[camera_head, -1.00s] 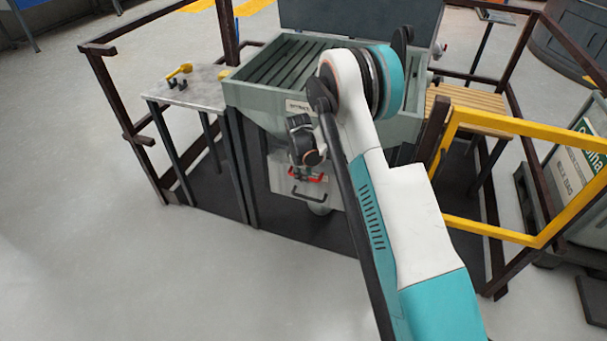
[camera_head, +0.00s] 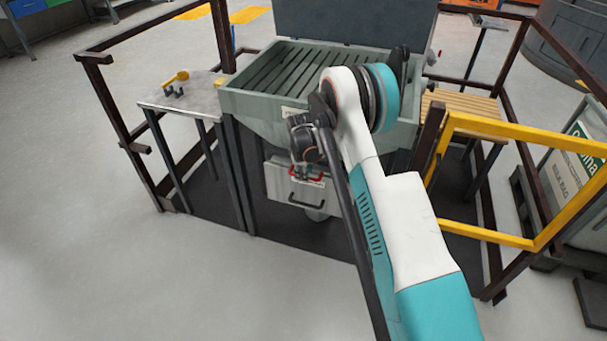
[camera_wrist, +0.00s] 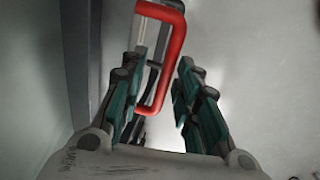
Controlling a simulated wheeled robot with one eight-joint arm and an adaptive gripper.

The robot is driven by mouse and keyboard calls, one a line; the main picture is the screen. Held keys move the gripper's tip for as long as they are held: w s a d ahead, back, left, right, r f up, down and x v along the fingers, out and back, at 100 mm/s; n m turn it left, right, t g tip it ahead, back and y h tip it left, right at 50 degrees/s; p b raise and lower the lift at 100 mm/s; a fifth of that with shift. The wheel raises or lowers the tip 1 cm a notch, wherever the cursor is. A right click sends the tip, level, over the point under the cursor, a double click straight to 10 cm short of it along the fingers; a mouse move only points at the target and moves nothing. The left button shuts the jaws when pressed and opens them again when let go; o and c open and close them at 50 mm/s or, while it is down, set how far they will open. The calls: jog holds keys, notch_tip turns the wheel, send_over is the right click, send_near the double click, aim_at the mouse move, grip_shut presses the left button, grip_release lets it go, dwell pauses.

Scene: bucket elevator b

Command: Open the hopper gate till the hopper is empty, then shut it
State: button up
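The grey hopper (camera_head: 262,129) stands in the middle of the head view, with a slatted grate on top. Below it is a pale front panel (camera_head: 277,184) with a red handle (camera_head: 320,173) and a black bar handle (camera_head: 306,203). My gripper (camera_head: 304,174) is at the red handle, partly hidden by my wrist. In the wrist view my gripper (camera_wrist: 158,75) is open, and the red handle (camera_wrist: 174,62) lies between its fingers. A gap shows on the left side; whether the right finger touches the handle I cannot tell. The inside of the hopper under the grate is hidden.
A small side table (camera_head: 205,103) with a yellow-handled tool (camera_head: 177,78) stands left. Brown railings (camera_head: 122,108) and a yellow gate frame (camera_head: 490,240) surround the machine. A slatted wooden bench (camera_head: 468,112) is right. The floor in front is clear.

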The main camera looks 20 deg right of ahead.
jog(key=shift+r, duration=0.15)
notch_tip(320, 180, up, 12)
jog(key=s+a, duration=0.1)
jog(key=s, duration=0.1)
jog(key=shift+a+f, duration=0.2)
jog(key=shift+f, duration=0.05)
dwell(0.5)
jog(key=s+a+r+m+t, duration=0.1)
jog(key=s+r+m, duration=0.1)
jog(key=s+r, duration=0.8)
jog(key=s+a+r+m+t, duration=0.1)
jog(key=s+a+r+m, duration=0.15)
jog(key=s+r, duration=0.7)
jog(key=s+r+m+t, duration=0.1)
jog(key=s+r+m, duration=0.1)
jog(key=s, duration=0.9)
jog(key=s+a+r+m+t+y, duration=0.1)
jog(key=s+m, duration=0.3)
jog(key=s, duration=0.6)
jog(key=shift+s+a+r+t, duration=0.15)
jog(key=shift+s+r+t, duration=0.25)
jog(key=shift+t, duration=0.3)
